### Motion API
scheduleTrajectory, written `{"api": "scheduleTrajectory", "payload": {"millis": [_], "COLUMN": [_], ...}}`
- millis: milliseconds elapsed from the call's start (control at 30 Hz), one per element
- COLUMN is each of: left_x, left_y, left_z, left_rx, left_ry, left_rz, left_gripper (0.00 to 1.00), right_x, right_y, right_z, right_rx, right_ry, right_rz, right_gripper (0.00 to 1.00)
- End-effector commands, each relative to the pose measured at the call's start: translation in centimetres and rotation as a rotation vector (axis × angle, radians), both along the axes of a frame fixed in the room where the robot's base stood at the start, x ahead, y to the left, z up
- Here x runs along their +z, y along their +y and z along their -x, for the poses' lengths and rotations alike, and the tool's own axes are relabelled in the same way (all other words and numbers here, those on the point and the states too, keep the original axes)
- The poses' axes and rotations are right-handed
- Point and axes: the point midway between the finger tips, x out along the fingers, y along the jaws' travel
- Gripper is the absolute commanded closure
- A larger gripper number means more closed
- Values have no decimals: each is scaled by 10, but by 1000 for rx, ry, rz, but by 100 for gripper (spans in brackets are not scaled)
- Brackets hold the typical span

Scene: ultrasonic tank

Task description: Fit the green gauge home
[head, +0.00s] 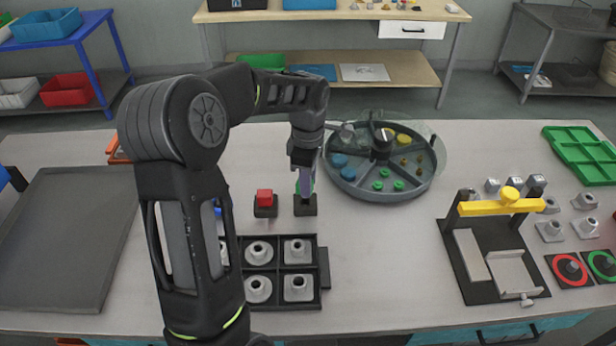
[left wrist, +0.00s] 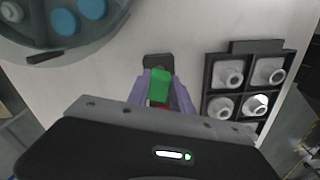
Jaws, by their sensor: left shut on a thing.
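My left gripper (head: 305,190) points down and is shut on the green gauge, a small green block. The gauge shows between the pale purple fingers in the left wrist view (left wrist: 159,86); in the head view the fingers mostly hide it. A black square holder (head: 305,207) is directly under the fingertips, and also shows in the left wrist view (left wrist: 158,61). I cannot tell whether the gauge is inside the holder or just above it. My right gripper is not in view.
A similar black holder (head: 265,211) with a red block (head: 264,196) stands close on the left. A black compartment tray (head: 324,268) with grey knobbed parts lies in front. A round grey sectioned tray (head: 384,193) stands behind right, and a yellow-barred fixture (head: 470,270) at right.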

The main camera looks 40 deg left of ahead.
Motion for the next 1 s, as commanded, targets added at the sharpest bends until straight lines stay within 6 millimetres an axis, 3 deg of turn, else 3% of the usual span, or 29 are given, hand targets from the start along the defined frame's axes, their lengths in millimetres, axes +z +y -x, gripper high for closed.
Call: {"api": "scheduleTrajectory", "payload": {"millis": [200, 1000], "left_x": [-14, -14], "left_y": [0, -1], "left_z": [0, -1], "left_rx": [0, 0], "left_ry": [0, -1], "left_rz": [0, 0], "left_gripper": [100, 100], "right_x": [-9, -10], "right_y": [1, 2], "right_z": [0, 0], "right_rx": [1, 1], "right_ry": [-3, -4], "right_rz": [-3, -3], "right_gripper": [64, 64]}}
